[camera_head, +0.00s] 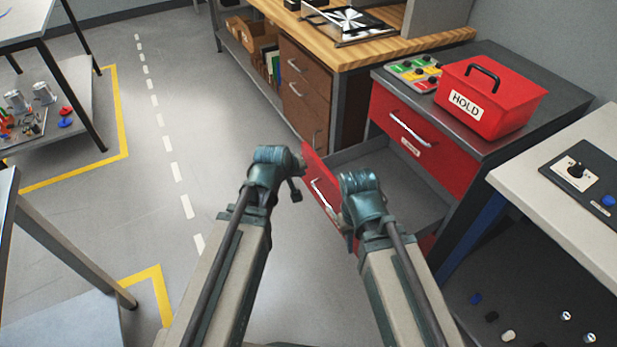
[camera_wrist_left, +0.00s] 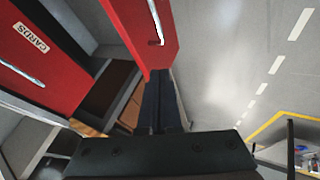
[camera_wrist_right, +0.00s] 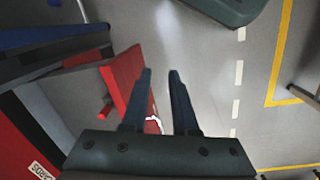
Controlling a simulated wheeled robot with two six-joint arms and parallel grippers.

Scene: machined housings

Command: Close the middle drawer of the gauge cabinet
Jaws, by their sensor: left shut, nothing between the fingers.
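The gauge cabinet (camera_head: 470,165) is red-fronted with a dark grey body, at the right in the head view. Its middle drawer (camera_head: 395,185) stands pulled well out, its grey inside showing empty where visible. The red drawer front (camera_head: 321,180) has a pale bar handle (camera_head: 324,196). My left gripper (camera_head: 298,165) is shut and empty at the far end of that front; its fingertips (camera_wrist_left: 160,78) overlap the front's edge in the left wrist view, contact unclear. My right gripper (camera_head: 346,228) is at the near end; its fingers (camera_wrist_right: 160,76) are open beside the front, part of the handle showing between them.
The upper drawer (camera_head: 415,135) is closed and carries a label. A red HOLD box (camera_head: 490,100) and a coloured button panel (camera_head: 414,73) sit on the cabinet top. A wooden bench (camera_head: 350,57) stands behind, a pale table (camera_head: 590,150) at right.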

